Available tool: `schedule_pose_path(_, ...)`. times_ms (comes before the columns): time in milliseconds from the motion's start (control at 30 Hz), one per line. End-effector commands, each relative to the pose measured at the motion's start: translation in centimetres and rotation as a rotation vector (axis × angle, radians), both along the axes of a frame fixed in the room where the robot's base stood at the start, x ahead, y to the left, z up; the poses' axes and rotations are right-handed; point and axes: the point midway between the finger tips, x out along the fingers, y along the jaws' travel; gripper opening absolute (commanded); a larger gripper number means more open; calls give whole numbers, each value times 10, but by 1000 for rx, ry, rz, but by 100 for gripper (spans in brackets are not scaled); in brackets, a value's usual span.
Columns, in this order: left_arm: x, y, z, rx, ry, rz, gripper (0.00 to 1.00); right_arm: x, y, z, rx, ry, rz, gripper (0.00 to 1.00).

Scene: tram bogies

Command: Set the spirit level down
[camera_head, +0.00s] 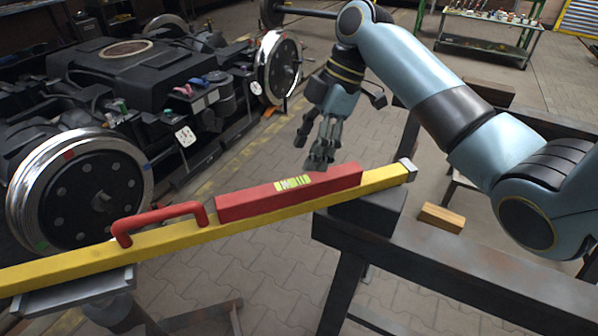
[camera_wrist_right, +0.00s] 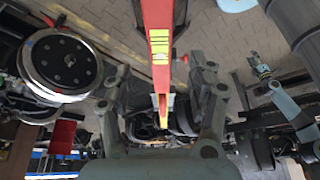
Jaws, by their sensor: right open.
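The red spirit level (camera_head: 290,192) with a yellow-green vial window lies along the top of a long yellow beam (camera_head: 170,243) in the head view. My right gripper (camera_head: 318,160) hangs over the level, its fingertips close above the right part of its top edge. In the right wrist view the level (camera_wrist_right: 157,18) runs up the picture between the two spread fingers of my right gripper (camera_wrist_right: 163,95), which is open. Whether a finger touches the level I cannot tell. My left gripper does not show in the head view.
The beam rests on a dark trestle (camera_head: 440,255) at right and a grey support (camera_head: 75,295) at left. A red handle (camera_head: 160,222) stands on the beam. A wooden block (camera_head: 441,217) lies on the trestle. A bogie wheel (camera_head: 85,190) stands close behind the beam.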

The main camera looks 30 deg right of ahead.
Motion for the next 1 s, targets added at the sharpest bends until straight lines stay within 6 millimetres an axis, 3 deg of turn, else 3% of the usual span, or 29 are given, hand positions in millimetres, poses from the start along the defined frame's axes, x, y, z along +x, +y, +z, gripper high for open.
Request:
schedule_pose_path(233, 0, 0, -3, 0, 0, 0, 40, -1, -10, 24, 1, 0, -1, 58)
schedule_pose_path(767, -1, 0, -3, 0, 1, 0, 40, -2, -10, 25, 1, 0, -1, 58)
schedule_pose_path(867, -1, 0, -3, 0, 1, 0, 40, -9, -8, 18, -9, 10, -28, 58)
schedule_pose_path(1000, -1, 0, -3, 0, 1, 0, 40, -48, 2, -14, -69, 49, -211, 58)
